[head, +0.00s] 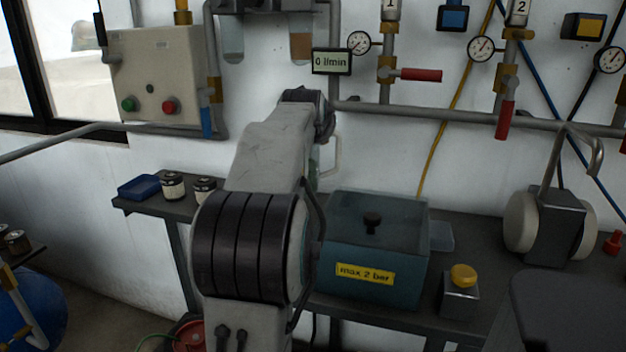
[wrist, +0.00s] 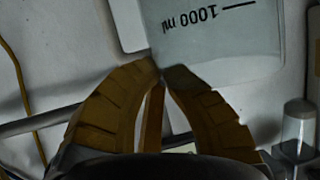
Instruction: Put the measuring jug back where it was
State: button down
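The measuring jug (wrist: 225,40) is a clear, greyish vessel with a "1000 ml" mark, upside down in the wrist view. Its pale handle (wrist: 127,25) is at the left there. In the head view most of it is hidden behind my arm; only its handle (head: 336,156) shows to the right of the arm, in front of the wall. My gripper (wrist: 163,74) has its two brown fingertips brought together at the jug's rim edge, and appears shut on it. In the head view the fingers are hidden.
A bench below carries a teal box (head: 372,240) marked "max 2 bar", a yellow-button box (head: 461,290) and a grinder (head: 553,222). A blue tray (head: 146,187) and two small jars lie at the left end. Pipes, gauges and a "0 l/min" display (head: 331,62) line the wall.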

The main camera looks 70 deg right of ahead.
aim_at(318, 160)
jog(key=shift+f+b, duration=2.4)
jog(key=shift+f, duration=1.65)
jog(key=c, duration=1.9)
grip_release()
jog(key=shift+f, duration=0.3)
jog(key=o, duration=0.5)
jog(key=shift+r, duration=0.2)
